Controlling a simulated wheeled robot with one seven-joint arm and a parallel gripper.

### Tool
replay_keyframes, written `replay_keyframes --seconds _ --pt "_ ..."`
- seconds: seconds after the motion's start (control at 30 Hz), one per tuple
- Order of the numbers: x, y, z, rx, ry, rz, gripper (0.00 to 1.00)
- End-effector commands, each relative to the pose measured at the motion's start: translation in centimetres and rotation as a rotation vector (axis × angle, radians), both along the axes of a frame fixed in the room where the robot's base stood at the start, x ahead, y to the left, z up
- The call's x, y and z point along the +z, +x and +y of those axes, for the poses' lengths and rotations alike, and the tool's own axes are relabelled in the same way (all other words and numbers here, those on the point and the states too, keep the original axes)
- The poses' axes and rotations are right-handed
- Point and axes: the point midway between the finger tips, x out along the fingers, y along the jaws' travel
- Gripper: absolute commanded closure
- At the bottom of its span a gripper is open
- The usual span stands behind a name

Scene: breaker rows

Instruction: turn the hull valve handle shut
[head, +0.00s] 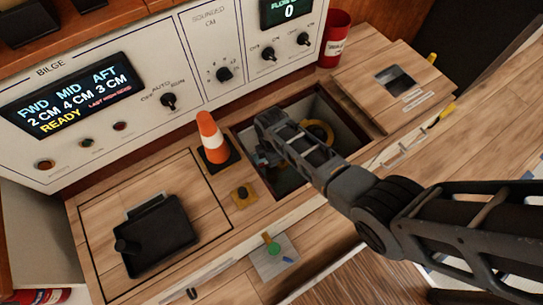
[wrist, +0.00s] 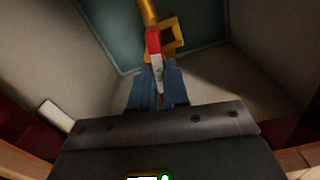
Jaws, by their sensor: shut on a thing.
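The valve handle (wrist: 153,42) is a red lever with a pale lower part, in front of a brass valve body (wrist: 168,36) in the wrist view. My gripper (wrist: 159,88) has its blue fingers closed around the lower end of the handle. In the head view my gripper (head: 268,158) reaches down into an open hatch (head: 350,138) in the wooden counter. The handle and valve are hidden there behind my arm.
An orange-and-white cone (head: 212,138) stands at the hatch's left edge. A red cup (head: 335,38) stands behind it, and the lifted hatch lid (head: 372,100) lies to the right. A yellow curved thing (head: 322,130) is inside the hatch. A black tray (head: 158,238) lies at left.

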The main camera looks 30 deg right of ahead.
Motion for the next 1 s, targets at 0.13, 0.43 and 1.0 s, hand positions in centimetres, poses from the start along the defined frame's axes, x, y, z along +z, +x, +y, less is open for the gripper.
replay_keyframes --seconds 0.13,0.43,1.0 --pt "0.11 0.10 0.09 0.084 0.002 -0.002 1.00" --pt "0.03 0.05 0.12 0.173 0.001 -0.001 1.00" --pt "0.01 0.04 0.13 0.187 0.001 -0.001 0.77"
